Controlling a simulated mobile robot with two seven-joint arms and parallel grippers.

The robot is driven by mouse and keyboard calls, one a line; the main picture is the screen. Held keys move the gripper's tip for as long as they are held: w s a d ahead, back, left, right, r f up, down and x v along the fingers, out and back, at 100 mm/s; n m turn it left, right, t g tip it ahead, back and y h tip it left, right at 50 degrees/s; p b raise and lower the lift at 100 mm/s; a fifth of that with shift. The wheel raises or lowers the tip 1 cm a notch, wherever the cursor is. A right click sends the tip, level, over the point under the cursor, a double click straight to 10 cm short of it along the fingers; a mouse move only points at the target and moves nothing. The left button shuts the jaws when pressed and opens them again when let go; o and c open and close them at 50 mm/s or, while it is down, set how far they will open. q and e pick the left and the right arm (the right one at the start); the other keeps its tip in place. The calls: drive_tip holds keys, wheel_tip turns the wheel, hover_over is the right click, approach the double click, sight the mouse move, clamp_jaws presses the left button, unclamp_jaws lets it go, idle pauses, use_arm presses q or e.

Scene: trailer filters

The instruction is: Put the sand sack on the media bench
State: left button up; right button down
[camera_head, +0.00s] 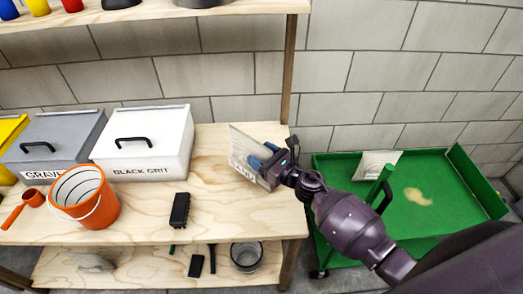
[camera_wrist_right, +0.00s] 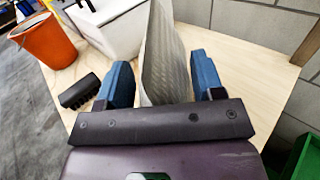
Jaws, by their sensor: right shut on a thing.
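The sand sack (camera_head: 243,155) is a pale, flat bag with blue lettering. It stands on edge, slightly tilted, at the right end of the wooden media bench (camera_head: 225,213). My right gripper (camera_head: 262,162) is shut on it from the right side. In the right wrist view the sack (camera_wrist_right: 163,55) stands between the two blue fingers of the gripper (camera_wrist_right: 164,82), over the bench top (camera_wrist_right: 240,75). I cannot tell whether its lower edge touches the wood. My left gripper is not in view.
A white black-grit bin (camera_head: 145,150), a grey gravel bin (camera_head: 50,150), an orange bucket (camera_head: 90,205) and a black brush (camera_head: 180,210) stand left on the bench. A shelf post (camera_head: 288,75) rises behind the sack. A green cart (camera_head: 455,190) holding another pale sack (camera_head: 377,163) stands right.

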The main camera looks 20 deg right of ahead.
drive_tip(key=shift+w+f, duration=0.1)
drive_tip(key=shift+f, duration=0.1)
idle(0.4)
drive_tip(key=shift+c, duration=1.2)
unclamp_jaws()
drive_tip(key=shift+f, duration=0.15)
